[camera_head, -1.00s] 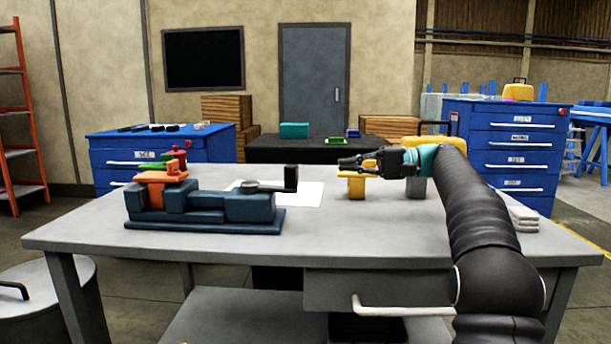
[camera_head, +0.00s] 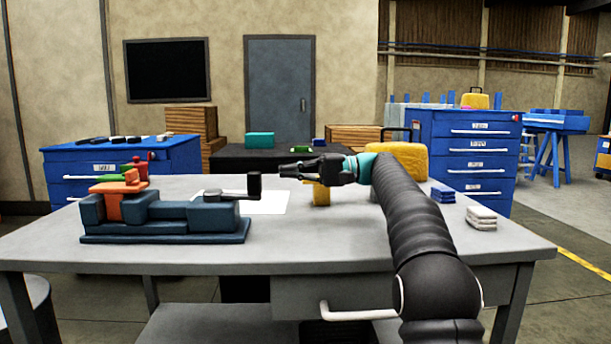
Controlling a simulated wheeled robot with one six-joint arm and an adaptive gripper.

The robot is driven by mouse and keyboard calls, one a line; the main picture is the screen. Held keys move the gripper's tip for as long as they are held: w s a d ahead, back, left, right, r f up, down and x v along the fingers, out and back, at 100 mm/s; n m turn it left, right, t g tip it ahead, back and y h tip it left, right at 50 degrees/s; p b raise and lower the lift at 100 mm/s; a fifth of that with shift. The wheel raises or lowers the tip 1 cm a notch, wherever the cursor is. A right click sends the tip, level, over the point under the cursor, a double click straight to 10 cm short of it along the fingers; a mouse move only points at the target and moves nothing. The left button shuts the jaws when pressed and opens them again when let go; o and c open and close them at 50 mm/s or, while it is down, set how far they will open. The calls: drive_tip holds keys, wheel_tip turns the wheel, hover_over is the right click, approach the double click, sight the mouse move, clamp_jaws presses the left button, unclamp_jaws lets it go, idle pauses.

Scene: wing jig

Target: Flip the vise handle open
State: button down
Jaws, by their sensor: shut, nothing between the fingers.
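The blue-grey vise (camera_head: 165,218) stands on the left half of the grey workbench (camera_head: 330,258). Orange blocks (camera_head: 120,200) and a green piece sit at its left end. The vise handle (camera_head: 226,195) lies flat on top of the right end, a thin arm pointing right with a dark upright grip (camera_head: 254,186) at its tip. My gripper (camera_head: 284,171) is shut and empty. In the picture it is to the right of the grip, apart from it, and points left above the bench.
A white sheet (camera_head: 272,203) lies behind the handle. A yellow block (camera_head: 321,196) stands below my gripper in the picture. A yellow case (camera_head: 408,160), a blue stack (camera_head: 442,195) and a white stack (camera_head: 481,218) are at the right. The bench front is clear.

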drive_tip(key=s+a+b, duration=0.2)
drive_tip(key=s+a, duration=0.2)
drive_tip(key=shift+a, duration=0.4)
drive_tip(key=shift+s, duration=0.15)
